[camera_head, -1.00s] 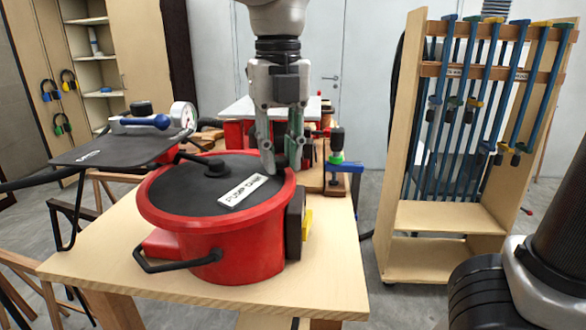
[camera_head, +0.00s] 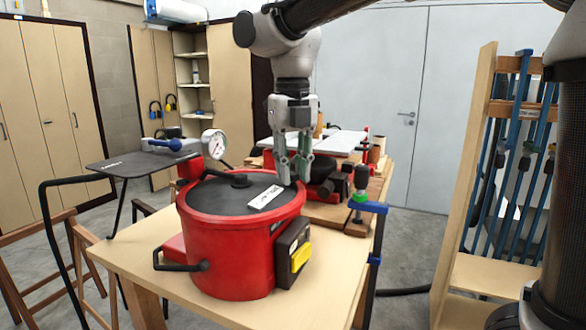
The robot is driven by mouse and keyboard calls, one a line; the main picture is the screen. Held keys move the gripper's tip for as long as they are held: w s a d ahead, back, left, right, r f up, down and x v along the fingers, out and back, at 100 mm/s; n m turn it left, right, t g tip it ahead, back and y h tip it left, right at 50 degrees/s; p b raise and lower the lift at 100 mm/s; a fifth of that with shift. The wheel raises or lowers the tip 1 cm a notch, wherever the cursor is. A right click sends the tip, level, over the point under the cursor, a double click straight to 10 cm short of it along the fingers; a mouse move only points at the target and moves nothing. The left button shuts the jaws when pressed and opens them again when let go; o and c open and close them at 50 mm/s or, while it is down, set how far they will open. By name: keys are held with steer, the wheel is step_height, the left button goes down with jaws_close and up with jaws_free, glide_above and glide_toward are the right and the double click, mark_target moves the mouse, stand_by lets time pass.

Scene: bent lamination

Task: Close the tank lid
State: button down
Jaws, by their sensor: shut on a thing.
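The red tank (camera_head: 228,258) stands upright on the wooden table. Its dark round lid (camera_head: 218,200) lies nearly flat across the top inside the red rim, with a white label (camera_head: 265,197) and a black knob. Whether it sits fully down all around cannot be told. My gripper (camera_head: 293,181) points down at the lid's far right edge, its fingers close together and shut on the lid there. The fingers hide the exact spot that they hold.
A black box with a yellow part (camera_head: 301,258) is on the tank's right side. A pressure gauge (camera_head: 214,143) and dark tray (camera_head: 140,163) are behind left. A blue clamp (camera_head: 370,207) stands at the table's right edge. The front table top (camera_head: 185,310) is clear.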

steer(key=shift+w+r, duration=0.1)
steer(key=shift+w, duration=0.1)
steer(key=c, duration=1.2)
jaws_free()
steer(key=shift+d, duration=0.1)
steer(key=shift+o, duration=0.2)
step_height(320, 180, up, 12)
